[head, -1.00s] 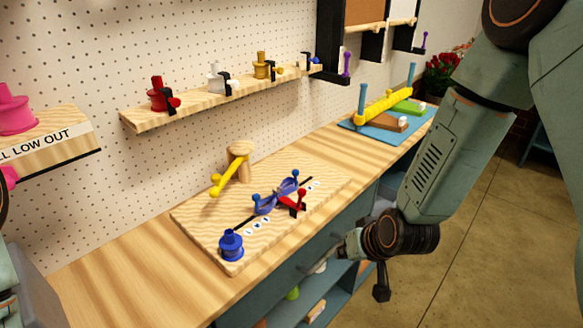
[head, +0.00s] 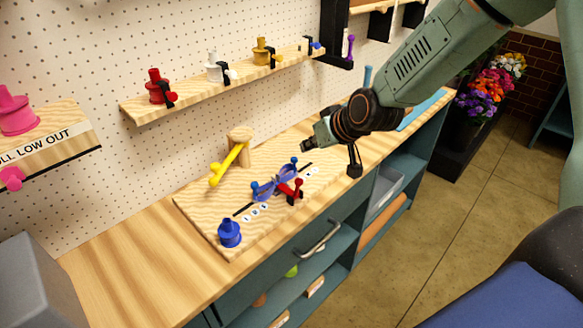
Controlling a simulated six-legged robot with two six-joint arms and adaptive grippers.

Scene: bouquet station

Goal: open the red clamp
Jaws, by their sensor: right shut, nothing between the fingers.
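The red clamp (head: 295,193) is on the wooden board (head: 200,213) on the bench, beside a blue two-lobed piece with upright blue knobs (head: 265,188). It is small here, and I cannot tell how far its jaws are apart. My right gripper (head: 306,147) comes in from the upper right and is above the board's far right part, apart from the clamp. Its fingers are shut with nothing between them. My left gripper is not in view.
A yellow lever on a wooden post (head: 238,150) and a blue spool (head: 229,233) stand on the board. A wall shelf (head: 140,113) holds several coloured spools with black clips. A drawer handle (head: 320,238) juts from the bench front.

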